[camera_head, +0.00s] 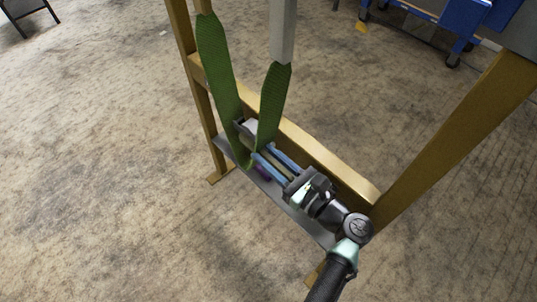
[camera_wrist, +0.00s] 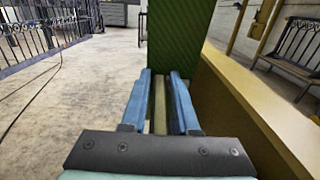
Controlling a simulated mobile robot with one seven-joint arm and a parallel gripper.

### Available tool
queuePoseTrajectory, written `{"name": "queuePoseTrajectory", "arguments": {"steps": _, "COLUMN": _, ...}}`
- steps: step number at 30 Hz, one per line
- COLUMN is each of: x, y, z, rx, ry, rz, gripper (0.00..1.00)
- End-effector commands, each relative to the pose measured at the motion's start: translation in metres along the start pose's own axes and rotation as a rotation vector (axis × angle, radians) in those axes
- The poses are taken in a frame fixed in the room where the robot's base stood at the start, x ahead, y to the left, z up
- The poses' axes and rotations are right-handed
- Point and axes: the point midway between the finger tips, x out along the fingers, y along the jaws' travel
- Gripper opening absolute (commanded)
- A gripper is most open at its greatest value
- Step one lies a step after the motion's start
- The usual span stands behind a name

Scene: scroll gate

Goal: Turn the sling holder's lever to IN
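The green sling (camera_head: 219,65) hangs in a loop inside the gold frame, and its bottom dips in front of my fingertips; it also shows in the wrist view (camera_wrist: 178,35). A grey block (camera_head: 247,129), possibly part of the sling holder, sits behind the loop. My gripper (camera_head: 268,154) lies low along the frame's bottom rail, its blue fingers reaching toward the sling. In the wrist view my gripper (camera_wrist: 161,72) has its fingers apart, with a tan bar (camera_wrist: 159,105) between them and narrow gaps beside it. I cannot tell whether this bar is the lever. No IN marking is readable.
The gold frame (camera_head: 330,152) has a rail close beside my gripper and posts at both ends. A grey plate (camera_head: 230,150) runs under my gripper. A grey bar (camera_head: 283,30) hangs above. Carpet at left is clear.

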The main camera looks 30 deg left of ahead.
Motion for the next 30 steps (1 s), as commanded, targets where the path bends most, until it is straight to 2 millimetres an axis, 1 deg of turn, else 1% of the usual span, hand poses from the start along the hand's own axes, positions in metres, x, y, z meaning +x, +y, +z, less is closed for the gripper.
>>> {"name": "queuePoseTrajectory", "arguments": {"steps": 1, "x": -0.0002, "y": -0.0001, "z": -0.0001, "rx": 0.0, "ry": 0.0, "rz": 0.0, "gripper": 0.18}}
{"name": "queuePoseTrajectory", "arguments": {"steps": 4, "x": -0.0002, "y": -0.0001, "z": -0.0001, "rx": 0.0, "ry": 0.0, "rz": 0.0, "gripper": 0.0}}
{"name": "queuePoseTrajectory", "arguments": {"steps": 30, "x": -0.0007, "y": 0.0, "z": -0.0006, "rx": 0.0, "ry": 0.001, "rz": 0.0, "gripper": 0.0}}
